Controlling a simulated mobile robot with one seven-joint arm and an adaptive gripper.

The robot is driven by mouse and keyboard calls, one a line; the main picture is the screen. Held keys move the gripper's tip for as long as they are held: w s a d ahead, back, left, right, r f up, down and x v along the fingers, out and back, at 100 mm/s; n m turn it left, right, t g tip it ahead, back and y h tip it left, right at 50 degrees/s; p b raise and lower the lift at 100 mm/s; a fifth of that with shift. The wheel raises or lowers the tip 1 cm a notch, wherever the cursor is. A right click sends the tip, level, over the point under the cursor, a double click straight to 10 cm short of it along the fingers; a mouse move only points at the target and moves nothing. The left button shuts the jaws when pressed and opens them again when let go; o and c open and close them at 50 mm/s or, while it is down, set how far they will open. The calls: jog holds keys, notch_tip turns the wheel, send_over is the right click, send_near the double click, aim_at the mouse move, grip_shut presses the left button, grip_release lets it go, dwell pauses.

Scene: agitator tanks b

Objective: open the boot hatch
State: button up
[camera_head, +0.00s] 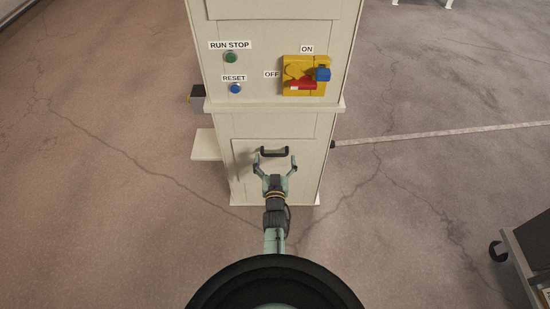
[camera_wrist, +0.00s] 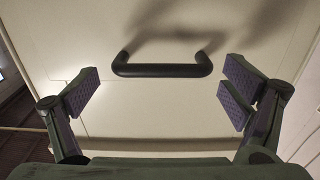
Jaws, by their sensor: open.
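The boot hatch (camera_head: 244,180) is a cream panel low on the front of the cabinet. Its black bar handle (camera_head: 274,151) lies horizontally near the panel's upper part. In the wrist view the handle (camera_wrist: 162,70) stands off the cream panel (camera_wrist: 150,118) and casts a shadow above it. My gripper (camera_head: 274,163) is open in front of the hatch. In the wrist view my gripper (camera_wrist: 162,94) has its purple-padded fingers spread left and right, wider than the handle, with nothing between the pads. The handle sits a little beyond the fingertips. The hatch appears closed.
Above the hatch, the cabinet carries a green RUN STOP button (camera_head: 231,57), a blue RESET button (camera_head: 235,89) and a yellow ON/OFF switch plate (camera_head: 291,66) with a red lever. A ledge (camera_head: 272,107) juts out between. A wheeled cart (camera_head: 530,255) stands right. Floor is mostly clear.

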jog(key=shift+w+b, duration=0.4)
jog(key=shift+w, duration=0.7)
jog(key=shift+c, duration=0.5)
jog(key=c, duration=1.3)
